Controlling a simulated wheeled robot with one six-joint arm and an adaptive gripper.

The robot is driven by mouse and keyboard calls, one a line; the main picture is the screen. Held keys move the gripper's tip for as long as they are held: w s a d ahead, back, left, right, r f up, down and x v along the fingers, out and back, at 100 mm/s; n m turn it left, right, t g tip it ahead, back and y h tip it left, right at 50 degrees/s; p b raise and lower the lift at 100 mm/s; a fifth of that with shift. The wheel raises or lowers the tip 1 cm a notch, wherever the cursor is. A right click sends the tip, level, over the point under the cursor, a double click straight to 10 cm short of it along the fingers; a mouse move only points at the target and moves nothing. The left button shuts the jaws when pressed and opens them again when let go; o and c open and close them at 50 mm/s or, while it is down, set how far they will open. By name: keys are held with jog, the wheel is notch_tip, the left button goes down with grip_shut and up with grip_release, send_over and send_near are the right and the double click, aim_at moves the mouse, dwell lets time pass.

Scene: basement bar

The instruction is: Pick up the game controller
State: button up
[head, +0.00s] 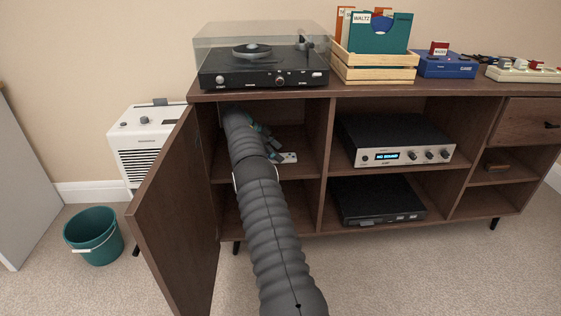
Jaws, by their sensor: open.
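A small pale object with dark dots (289,157), which looks like the game controller, lies on the upper left shelf inside the cabinet. Its left part is hidden by my arm and gripper, and it is too small to make out fully. My gripper (274,147) is inside that same compartment, just left of and close to the pale object. It is open, and I see nothing held in it. I cannot tell whether it touches the object. My arm reaches in from the front and covers much of the compartment's left side.
The brown cabinet's left door (172,215) stands open beside my arm. A divider (325,140) bounds the compartment on the right. A silver-fronted receiver (392,140) and a black player (377,202) fill the middle shelves. A turntable (262,65) stands on top. A teal bucket (94,236) is on the floor.

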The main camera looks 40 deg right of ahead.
jog(key=shift+x, duration=0.9)
jog(key=c, duration=1.3)
jog(key=shift+r, duration=0.1)
